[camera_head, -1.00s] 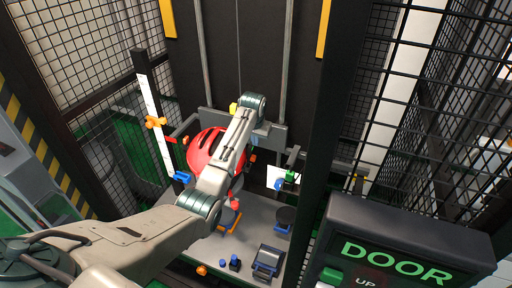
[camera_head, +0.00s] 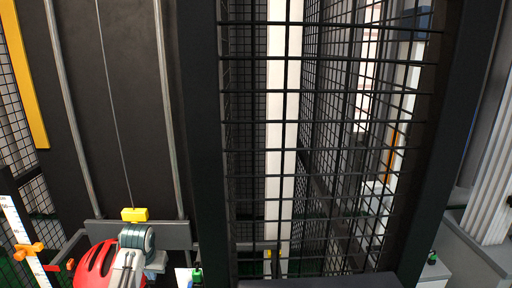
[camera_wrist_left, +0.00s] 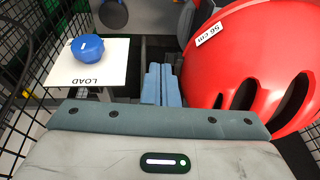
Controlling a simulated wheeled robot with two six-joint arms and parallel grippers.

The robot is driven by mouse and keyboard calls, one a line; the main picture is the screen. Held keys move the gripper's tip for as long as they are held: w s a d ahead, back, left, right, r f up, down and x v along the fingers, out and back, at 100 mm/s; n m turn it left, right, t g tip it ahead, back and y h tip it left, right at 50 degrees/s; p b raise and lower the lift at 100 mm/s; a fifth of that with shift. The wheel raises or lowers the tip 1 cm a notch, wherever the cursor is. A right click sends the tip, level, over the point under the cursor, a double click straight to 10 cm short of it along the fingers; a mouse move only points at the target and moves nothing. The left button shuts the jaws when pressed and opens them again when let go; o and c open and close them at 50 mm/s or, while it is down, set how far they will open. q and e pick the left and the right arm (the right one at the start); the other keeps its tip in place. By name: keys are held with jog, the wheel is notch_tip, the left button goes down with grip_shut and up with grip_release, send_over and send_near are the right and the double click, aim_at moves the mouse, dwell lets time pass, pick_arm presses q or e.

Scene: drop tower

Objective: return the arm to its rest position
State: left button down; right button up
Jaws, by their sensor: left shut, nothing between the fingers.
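My left gripper (camera_wrist_left: 161,84) shows in the left wrist view with its two blue-grey fingers shut together and nothing between them. A red helmet (camera_wrist_left: 255,65) with a "56 cm" label lies just right of the fingers; I cannot tell whether they touch. In the head view the helmet (camera_head: 95,266) is at the lower left, partly cut off by the bottom edge. My left arm's teal joint (camera_head: 137,238) is beside it on the right; the fingertips are not clear there. My right gripper is in neither view.
In the wrist view a blue knob (camera_wrist_left: 87,47) sits on a white "LOAD" plate (camera_wrist_left: 112,68) left of the fingers. In the head view are a yellow block (camera_head: 134,214) on the cable, an orange clamp (camera_head: 28,251) on a white scale, and wire mesh panels (camera_head: 250,130).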

pick_arm(q)
jog(key=s+d+f, duration=0.1)
jog(key=s+f, duration=0.4)
jog(key=s, duration=0.4)
jog(key=s+d+f, duration=0.2)
jog(key=s+f, duration=0.2)
jog(key=s, duration=0.6)
jog(key=s+d+r+m, duration=0.1)
jog(key=s, duration=1)
jog(key=s+d+r, duration=0.1)
jog(key=s+d, duration=0.1)
jog(key=s, duration=0.8)
jog(key=a+f+g+b, duration=0.1)
jog(key=a+f+b, duration=0.15)
jog(key=f, duration=1.55)
jog(key=a+f+b, duration=0.1)
jog(key=f+b, duration=0.2)
jog(key=f, duration=1.5)
jog(key=s+f+b, duration=0.2)
jog(key=s+f, duration=0.7)
jog(key=f, duration=0.2)
jog(key=s+f+g+b, duration=0.1)
jog(key=s+f+b, duration=0.1)
jog(key=s+f, duration=0.7)
notch_tip(320, 180, down, 3)
jog(key=shift+s+a+f, duration=0.15)
jog(key=shift+s+a, duration=0.25)
